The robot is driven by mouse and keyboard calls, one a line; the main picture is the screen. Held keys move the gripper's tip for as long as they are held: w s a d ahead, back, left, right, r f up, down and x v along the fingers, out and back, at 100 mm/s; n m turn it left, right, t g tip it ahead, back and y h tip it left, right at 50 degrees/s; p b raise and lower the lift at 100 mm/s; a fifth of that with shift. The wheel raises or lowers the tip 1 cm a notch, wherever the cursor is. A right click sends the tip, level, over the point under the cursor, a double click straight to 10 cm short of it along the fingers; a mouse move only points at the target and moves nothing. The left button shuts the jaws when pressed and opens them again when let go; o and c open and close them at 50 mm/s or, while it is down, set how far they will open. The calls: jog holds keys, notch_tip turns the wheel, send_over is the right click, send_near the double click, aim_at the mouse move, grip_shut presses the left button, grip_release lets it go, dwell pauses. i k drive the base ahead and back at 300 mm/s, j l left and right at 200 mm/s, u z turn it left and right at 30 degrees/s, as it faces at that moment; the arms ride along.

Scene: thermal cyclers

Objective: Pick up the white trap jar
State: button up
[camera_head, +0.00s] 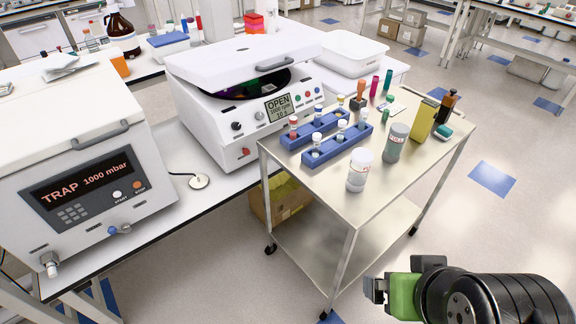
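A white jar (358,171) with a white lid and a small label stands upright on the near part of the steel cart's top. A grey-green jar (395,143) with a label stands just behind it to the right. The label text on both is too small to read surely. My gripper (375,290), with a green part behind its fingers, is at the lower right, beyond the cart's right side and apart from both jars. It is seen from the side, so its finger gap is unclear. I see nothing held in it.
The steel cart (328,199) also carries two blue tube racks (338,145), a yellow box (422,120), a brown bottle (446,106) and several coloured tubes. Left of it, the bench holds an open centrifuge (243,110) and a machine reading TRAP (90,170). The floor at right is clear.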

aim_at(362, 158)
jog(key=u, duration=1.25)
jog(key=z, duration=1.3)
jog(key=j+u, duration=0.1)
jog(key=u, duration=0.35)
jog(key=i+u, duration=0.15)
jog(key=u, duration=0.3)
jog(key=j+u, duration=0.1)
jog(key=u, duration=0.35)
jog(key=i, duration=0.25)
jog(key=l+z, duration=0.05)
